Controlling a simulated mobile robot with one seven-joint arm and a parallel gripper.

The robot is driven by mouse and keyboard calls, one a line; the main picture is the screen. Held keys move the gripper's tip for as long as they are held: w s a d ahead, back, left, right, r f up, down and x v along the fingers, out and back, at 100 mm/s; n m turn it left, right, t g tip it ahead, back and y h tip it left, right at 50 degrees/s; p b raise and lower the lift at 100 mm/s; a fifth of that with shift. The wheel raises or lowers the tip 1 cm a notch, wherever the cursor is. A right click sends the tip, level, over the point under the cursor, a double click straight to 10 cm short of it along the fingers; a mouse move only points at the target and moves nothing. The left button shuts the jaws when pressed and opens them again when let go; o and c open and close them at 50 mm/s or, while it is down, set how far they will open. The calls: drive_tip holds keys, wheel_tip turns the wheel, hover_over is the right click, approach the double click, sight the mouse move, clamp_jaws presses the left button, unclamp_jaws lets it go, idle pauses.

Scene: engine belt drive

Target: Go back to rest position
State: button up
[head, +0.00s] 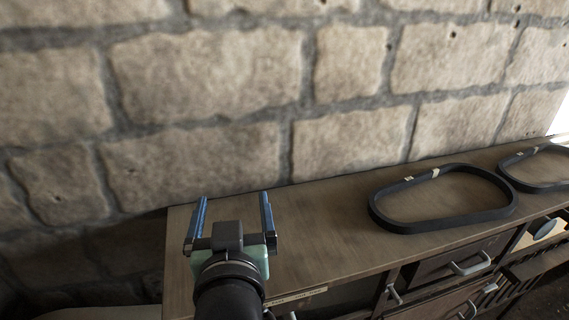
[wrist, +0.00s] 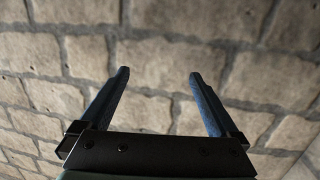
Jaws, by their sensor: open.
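My gripper (head: 233,206) is open and empty, its two blue fingers spread apart. In the head view it is over the left end of the wooden bench (head: 330,232), pointing toward the stone wall. In the wrist view the fingers (wrist: 158,75) also show apart, with only the wall behind them. Nothing is between the fingers.
A black belt loop (head: 443,226) lies on the bench to the right of my gripper. A second black belt (head: 535,186) lies farther right, partly cut off. The stone wall (head: 205,75) stands behind the bench. Drawers (head: 465,262) with handles are at the bench front.

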drive_tip(key=s+d+r+t, duration=0.2)
drive_tip(key=s+r+t, duration=0.1)
drive_tip(key=r, duration=0.7)
drive_tip(key=s+d+r+m+t+h+b, duration=0.1)
drive_tip(key=s+d+r+t, duration=0.2)
drive_tip(key=r, duration=0.7)
drive_tip(key=s+d+r+t+h, duration=0.1)
drive_tip(key=s+r+t, duration=0.4)
drive_tip(key=r, duration=0.5)
drive_tip(key=shift+d+r+m+b, duration=0.3)
drive_tip(key=shift+d+b, duration=0.1)
drive_tip(key=shift+d, duration=0.25)
drive_tip(key=shift+w+f, duration=0.1)
